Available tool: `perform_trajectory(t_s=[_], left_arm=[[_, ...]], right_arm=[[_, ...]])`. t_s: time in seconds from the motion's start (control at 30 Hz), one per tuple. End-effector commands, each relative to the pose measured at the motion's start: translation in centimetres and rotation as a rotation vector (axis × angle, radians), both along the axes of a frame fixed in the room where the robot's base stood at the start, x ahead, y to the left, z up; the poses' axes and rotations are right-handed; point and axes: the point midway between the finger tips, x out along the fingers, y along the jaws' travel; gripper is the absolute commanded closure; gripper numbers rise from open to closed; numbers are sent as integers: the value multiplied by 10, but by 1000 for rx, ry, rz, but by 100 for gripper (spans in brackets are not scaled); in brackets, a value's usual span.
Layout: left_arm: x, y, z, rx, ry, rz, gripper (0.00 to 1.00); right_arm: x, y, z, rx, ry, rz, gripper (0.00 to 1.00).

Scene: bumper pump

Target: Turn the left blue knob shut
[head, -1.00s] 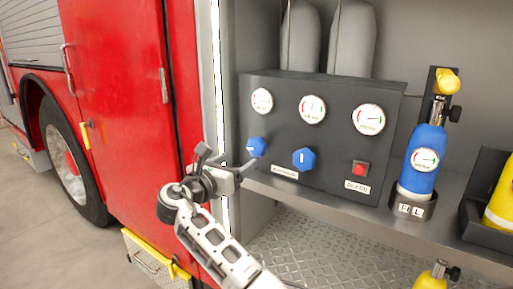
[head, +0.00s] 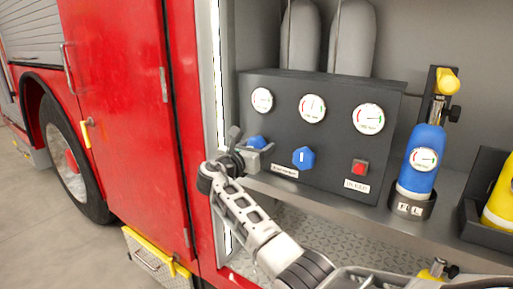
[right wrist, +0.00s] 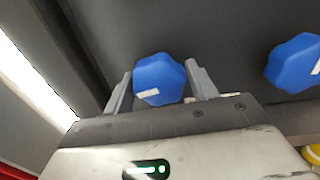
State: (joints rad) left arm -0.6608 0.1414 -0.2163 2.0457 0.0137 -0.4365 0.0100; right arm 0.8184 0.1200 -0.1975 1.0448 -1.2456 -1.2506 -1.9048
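The left blue knob (head: 257,141) is on the dark panel, below the left gauge, partly hidden by my right gripper. In the right wrist view the knob (right wrist: 158,80) sits between the tips of the two fingers, its label tilted. My right gripper (head: 255,150) is at the knob with its fingers apart, one on each side. In the right wrist view the gripper (right wrist: 160,82) shows little or no gap to the knob, and firm contact cannot be told. My left gripper is not in view.
A second blue knob (head: 303,158) and a red button (head: 360,167) are to the right on the panel (head: 330,175). A blue bottle (head: 421,160) stands further right on the shelf. The red truck door (head: 120,120) is to the left.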

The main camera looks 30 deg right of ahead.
Motion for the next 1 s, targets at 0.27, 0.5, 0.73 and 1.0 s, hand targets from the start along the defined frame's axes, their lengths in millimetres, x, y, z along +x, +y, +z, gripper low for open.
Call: perform_trajectory(t_s=[0.27,0.5,0.73,1.0], left_arm=[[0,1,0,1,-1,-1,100],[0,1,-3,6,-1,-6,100],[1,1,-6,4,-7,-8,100],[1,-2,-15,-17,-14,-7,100]], right_arm=[[0,1,0,1,-2,0,74],[0,1,-1,20,-49,1,74],[0,1,-3,76,-185,1,74],[1,2,-4,173,-417,1,74]])
